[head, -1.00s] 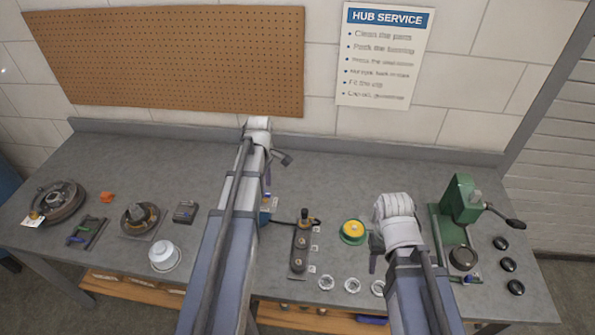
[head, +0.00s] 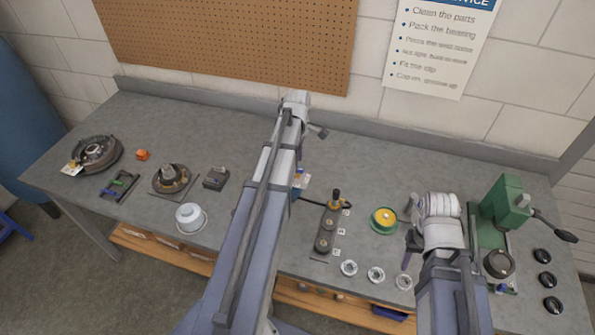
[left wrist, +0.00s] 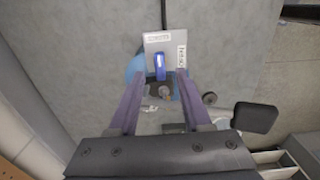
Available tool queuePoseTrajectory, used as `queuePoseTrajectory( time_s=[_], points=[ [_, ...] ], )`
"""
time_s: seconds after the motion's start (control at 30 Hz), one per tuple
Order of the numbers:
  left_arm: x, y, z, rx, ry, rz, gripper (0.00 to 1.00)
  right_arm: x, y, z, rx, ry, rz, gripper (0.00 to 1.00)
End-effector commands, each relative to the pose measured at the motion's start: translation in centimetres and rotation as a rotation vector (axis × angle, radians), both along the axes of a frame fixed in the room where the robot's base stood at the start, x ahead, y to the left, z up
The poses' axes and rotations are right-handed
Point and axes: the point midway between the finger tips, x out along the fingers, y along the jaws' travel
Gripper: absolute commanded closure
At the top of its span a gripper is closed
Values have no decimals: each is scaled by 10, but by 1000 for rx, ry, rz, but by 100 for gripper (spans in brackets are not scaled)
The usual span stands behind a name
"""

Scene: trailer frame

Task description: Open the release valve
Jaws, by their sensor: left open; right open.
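In the left wrist view, a pale plate with labels (left wrist: 154,43) carries a small blue lever (left wrist: 159,66), which looks like the release valve's handle. A round blue part shows behind the plate. My left gripper (left wrist: 158,84) is open, its two fingers on either side below the lever; I cannot tell whether they touch anything. In the head view, my left arm hides most of this unit; only an edge of it (head: 301,179) shows beside the arm. My right gripper (head: 411,246) is open and empty over the bench's right part, beside a green and yellow round tin (head: 383,220).
A dark fixture with a brass-coloured knob (head: 328,228) stands right of my left arm. A green press (head: 505,205) with a lever is at the right. Several pale rings (head: 376,274) lie near the front edge. A white tub (head: 190,218) and a drum (head: 94,155) sit left.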

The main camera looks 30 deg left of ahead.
Motion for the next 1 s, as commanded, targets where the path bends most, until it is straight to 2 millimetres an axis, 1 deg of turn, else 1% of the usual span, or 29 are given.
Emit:
queuePoseTrajectory(
  time_s=[0.03,0.2,0.53,0.57,0.9,0.97,1.0],
  points=[
    [0,0,-14,0,0,0,51,0,0,-14,0,0,1,50],
    [0,0,-27,0,0,0,51,0,0,-27,0,0,0,50],
    [0,0,-28,1,0,0,51,0,0,-28,0,0,-1,50],
    [0,0,-28,1,0,0,53,0,0,-28,0,0,-1,50],
    [0,0,-28,1,0,0,92,0,0,-28,0,0,-1,50],
    [0,0,-28,1,0,0,98,0,0,-28,0,0,-1,50],
    [0,0,-28,1,0,0,100,0,0,-28,0,0,-1,50]
  ],
)
